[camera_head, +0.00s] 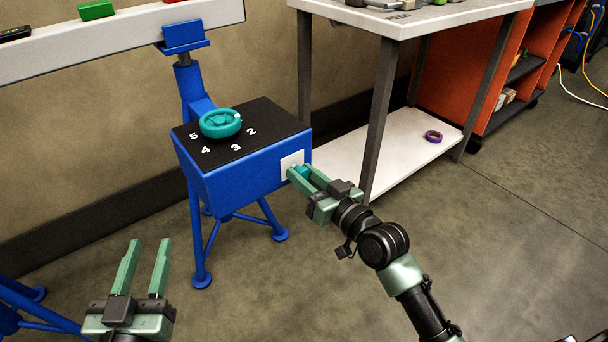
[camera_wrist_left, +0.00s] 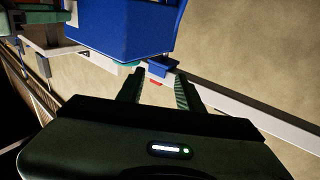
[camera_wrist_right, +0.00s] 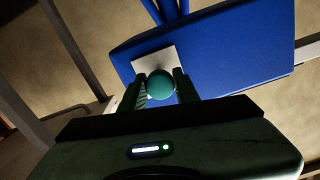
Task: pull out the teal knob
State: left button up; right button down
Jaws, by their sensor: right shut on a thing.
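The teal knob (camera_wrist_right: 161,84) is a round ball in front of a white square plate (camera_head: 291,164) on the side of the blue box (camera_head: 235,172). My right gripper (camera_head: 299,174) is shut on the knob, one finger on each side, as the right wrist view also shows. In the head view the fingers hide part of the knob. My left gripper (camera_head: 148,252) is open and empty, low at the left, apart from the box.
A teal handwheel (camera_head: 220,123) sits on the box's black numbered top. The box stands on blue legs (camera_head: 200,245). A white-topped table (camera_head: 410,18) is behind right, with a purple ring (camera_head: 433,136) on its lower shelf. The floor between my grippers is clear.

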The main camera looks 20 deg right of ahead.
aim_at(305, 177)
dwell(0.3)
